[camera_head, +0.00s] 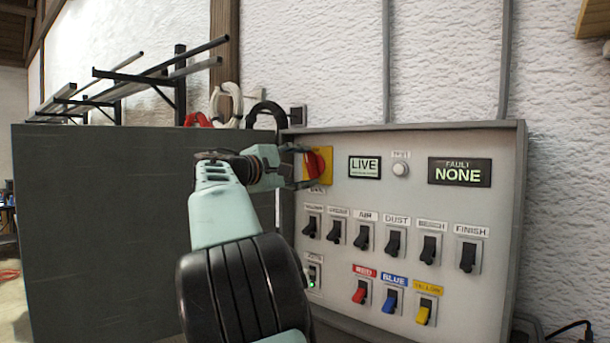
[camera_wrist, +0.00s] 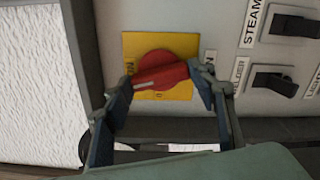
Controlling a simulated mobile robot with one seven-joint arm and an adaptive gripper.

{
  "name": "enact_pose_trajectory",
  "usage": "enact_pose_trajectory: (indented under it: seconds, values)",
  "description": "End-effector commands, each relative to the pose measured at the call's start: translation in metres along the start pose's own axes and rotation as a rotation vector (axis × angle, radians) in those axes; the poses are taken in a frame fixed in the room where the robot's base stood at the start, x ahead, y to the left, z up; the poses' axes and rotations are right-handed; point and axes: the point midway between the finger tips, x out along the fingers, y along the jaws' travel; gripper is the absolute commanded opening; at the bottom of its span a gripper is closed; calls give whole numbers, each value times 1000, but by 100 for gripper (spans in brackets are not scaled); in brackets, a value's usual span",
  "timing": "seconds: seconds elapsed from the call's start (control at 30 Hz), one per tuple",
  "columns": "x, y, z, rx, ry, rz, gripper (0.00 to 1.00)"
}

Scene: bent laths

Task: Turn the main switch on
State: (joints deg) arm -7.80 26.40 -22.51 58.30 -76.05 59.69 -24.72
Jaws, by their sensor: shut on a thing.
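The main switch is a red rotary knob (camera_head: 315,164) on a yellow plate (camera_head: 327,156) at the upper left of the grey control panel. In the wrist view the knob (camera_wrist: 163,68) has a raised red grip bar with a pale mark near its left end; the bar lies nearly level, slightly tilted. My gripper (camera_head: 305,168) is at the knob, and in the wrist view its fingers (camera_wrist: 166,84) are shut on the bar's two ends. A display (camera_head: 364,167) reads LIVE.
The panel (camera_head: 450,220) carries a FAULT display (camera_head: 459,172) reading NONE, a round white button (camera_head: 400,169), a row of black toggles and red, blue and yellow toggles. The panel's raised left edge is close to my gripper. A dark board (camera_head: 95,230) stands to the left.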

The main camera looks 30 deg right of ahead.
Motion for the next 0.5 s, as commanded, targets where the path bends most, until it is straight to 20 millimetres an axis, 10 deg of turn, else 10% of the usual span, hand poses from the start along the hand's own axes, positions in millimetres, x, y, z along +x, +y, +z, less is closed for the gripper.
enact_pose_trajectory:
  seconds: [0.5]
  values:
    - [0, -1, -1, 276, 0, 0, 28]
